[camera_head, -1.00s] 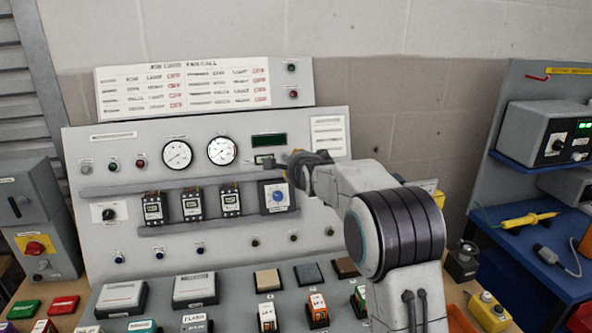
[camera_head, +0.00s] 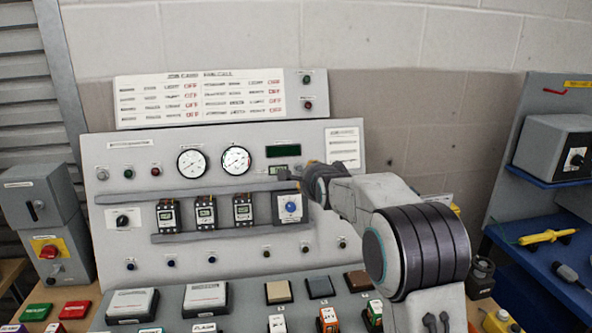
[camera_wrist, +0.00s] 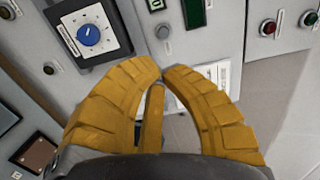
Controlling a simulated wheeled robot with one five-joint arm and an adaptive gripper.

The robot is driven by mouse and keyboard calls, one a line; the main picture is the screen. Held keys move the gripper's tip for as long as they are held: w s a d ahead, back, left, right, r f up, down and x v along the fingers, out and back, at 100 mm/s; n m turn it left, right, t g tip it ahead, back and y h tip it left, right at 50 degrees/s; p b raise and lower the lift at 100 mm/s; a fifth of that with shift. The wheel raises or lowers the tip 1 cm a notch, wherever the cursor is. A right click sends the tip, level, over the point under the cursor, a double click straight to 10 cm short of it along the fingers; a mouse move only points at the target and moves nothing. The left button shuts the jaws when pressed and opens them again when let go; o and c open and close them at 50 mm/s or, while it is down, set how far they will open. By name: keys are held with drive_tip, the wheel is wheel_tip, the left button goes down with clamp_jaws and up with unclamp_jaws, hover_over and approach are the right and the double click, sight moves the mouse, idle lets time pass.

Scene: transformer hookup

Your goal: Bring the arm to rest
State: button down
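My arm (camera_head: 415,245) reaches up from the lower right in the head view, bent at a dark banded joint. My gripper, at its far end, is small and dark there, in front of the control panel (camera_head: 100,215). In the wrist view my gripper (camera_wrist: 161,72) shows yellow fingers curved inward, tips almost together, with nothing seen between them. A blue knob (camera_wrist: 89,35) on a dark-framed dial lies beyond and left of the tips. The same knob (camera_head: 290,207) shows in the head view. Whether the fingertips touch the panel cannot be told.
The panel carries gauges (camera_head: 191,163), breakers (camera_head: 205,212) and push buttons. A job card board (camera_head: 213,97) stands on top. A grey box with a red and yellow switch (camera_head: 46,246) is left. A blue shelf (camera_head: 548,250) with a yellow probe (camera_head: 548,237) is right.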

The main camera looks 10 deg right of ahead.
drive_tip(key=s+f+n+g, duration=1)
drive_tip(key=s+f+n, duration=0.5)
drive_tip(key=s+f, duration=0.45)
drive_tip(key=s+r+n+g, duration=0.2)
drive_tip(key=s, duration=1.2)
drive_tip(key=s+r+n+g, duration=0.1)
drive_tip(key=s+r, duration=0.1)
drive_tip(key=s, duration=1.2)
drive_tip(key=shift+s+r+t, duration=0.25)
drive_tip(key=shift+r+t, duration=0.45)
drive_tip(key=shift+r, duration=0.45)
drive_tip(key=shift+s+r+t, duration=0.2)
drive_tip(key=shift+r+t, duration=0.5)
drive_tip(key=shift+r, duration=0.4)
